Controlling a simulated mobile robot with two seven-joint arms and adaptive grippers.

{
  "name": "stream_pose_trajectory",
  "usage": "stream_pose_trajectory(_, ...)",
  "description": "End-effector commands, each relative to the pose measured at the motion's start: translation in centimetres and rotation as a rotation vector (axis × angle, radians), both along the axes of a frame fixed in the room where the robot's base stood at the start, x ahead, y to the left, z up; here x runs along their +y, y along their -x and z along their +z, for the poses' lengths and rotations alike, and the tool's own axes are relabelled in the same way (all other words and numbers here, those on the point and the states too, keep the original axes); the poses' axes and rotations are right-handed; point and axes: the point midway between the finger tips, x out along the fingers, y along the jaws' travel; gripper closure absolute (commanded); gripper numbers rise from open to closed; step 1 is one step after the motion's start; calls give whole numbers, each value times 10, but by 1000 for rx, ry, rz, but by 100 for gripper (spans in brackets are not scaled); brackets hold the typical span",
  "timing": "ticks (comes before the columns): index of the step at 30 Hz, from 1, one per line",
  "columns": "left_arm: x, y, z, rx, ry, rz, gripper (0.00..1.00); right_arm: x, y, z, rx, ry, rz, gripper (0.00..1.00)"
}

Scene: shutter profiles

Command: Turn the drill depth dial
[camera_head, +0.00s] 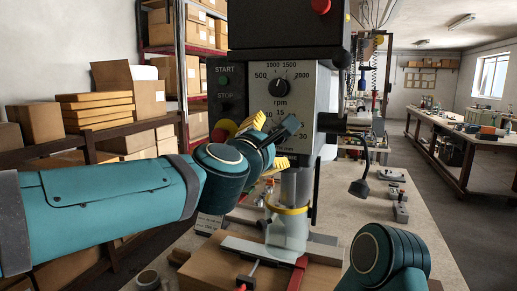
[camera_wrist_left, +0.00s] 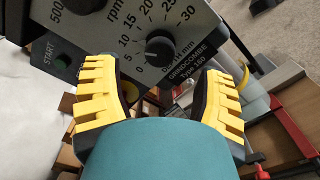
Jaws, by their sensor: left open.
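The drill depth dial (camera_wrist_left: 160,47) is a round black knob on the drill's grey front panel, with a scale from 0 to 30 around it. The fingers look apart from the knob. In the head view my left wrist hides the depth dial, and only bits of yellow finger show. My right gripper is out of view; only a right arm link shows at lower right.
The rpm dial (camera_head: 279,88) sits above on the same panel, with the green START button (camera_head: 224,82) to its left. A red knob (camera_head: 320,6) is on the drill head. Below are the chuck guard with its yellow ring (camera_head: 288,209) and a workbench (camera_head: 440,238). Boxes fill shelves at left.

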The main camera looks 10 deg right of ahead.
Motion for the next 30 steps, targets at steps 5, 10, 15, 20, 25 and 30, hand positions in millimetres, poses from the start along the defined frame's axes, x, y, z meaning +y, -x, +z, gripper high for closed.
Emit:
stream_pose_trajectory(5,19,28,0,-1,0,0,30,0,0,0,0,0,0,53)
stream_pose_trajectory(10,29,43,0,0,0,0,30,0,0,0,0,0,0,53)
stream_pose_trajectory(15,33,49,-1,2,1,0,30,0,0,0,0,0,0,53)
stream_pose_trajectory(20,33,49,-1,2,1,-1,30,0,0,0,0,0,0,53)
stream_pose_trajectory(25,33,47,-4,3,-7,1,30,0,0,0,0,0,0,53)
stream_pose_trajectory(30,40,23,-52,17,-133,18,30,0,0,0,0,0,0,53)
